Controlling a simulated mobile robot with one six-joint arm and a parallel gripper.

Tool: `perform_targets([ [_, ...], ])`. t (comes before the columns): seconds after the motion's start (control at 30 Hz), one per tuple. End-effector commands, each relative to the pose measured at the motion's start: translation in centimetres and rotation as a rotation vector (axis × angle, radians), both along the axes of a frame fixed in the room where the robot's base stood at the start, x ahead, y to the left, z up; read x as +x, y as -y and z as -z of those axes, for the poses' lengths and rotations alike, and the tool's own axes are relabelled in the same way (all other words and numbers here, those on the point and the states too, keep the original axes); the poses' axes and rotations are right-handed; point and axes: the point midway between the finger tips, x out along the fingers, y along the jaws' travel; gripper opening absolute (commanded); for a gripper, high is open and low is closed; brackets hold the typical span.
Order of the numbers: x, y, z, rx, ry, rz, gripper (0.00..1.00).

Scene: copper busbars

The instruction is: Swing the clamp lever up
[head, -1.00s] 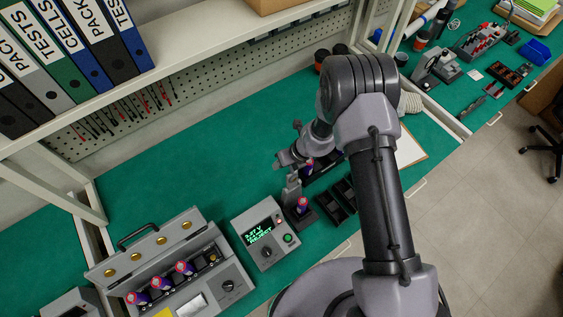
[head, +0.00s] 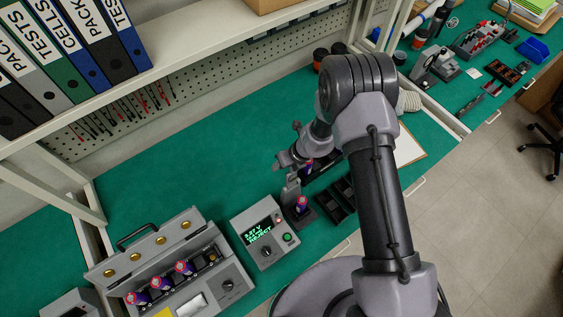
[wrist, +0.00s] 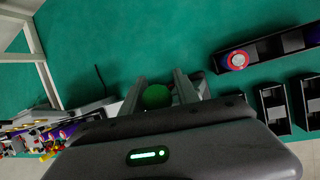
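My gripper (wrist: 158,90) is low over the green bench, beside the grey meter box. In the wrist view its two grey fingers stand apart, with a dark green round thing (wrist: 157,97) showing between them; I cannot tell what it is or if the fingers touch it. In the head view a purple cell with a red top (head: 302,204) stands in a dark holder close by the gripper. I cannot make out a clamp lever for certain; a grey upright part (head: 291,188) by the cell may be a finger or a lever.
The meter box (head: 262,232) shows REJECT. A grey case (head: 232,285) with several cells stands at left. A long dark tray (wrist: 268,50) holds another red-topped cell (wrist: 238,60). Black bins (head: 340,200) lie right of the holder.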

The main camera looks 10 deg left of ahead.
Motion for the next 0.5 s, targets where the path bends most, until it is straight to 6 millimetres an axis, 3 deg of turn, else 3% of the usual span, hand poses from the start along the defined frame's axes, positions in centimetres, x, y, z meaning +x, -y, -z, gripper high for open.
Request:
perform_targets([
  [0.37,0.3,-0.2,-0.5,0.007,0.006,0.001,0.5],
  [0.5,0.2,0.5,-2.4,0.008,0.008,0.001,0.5],
])
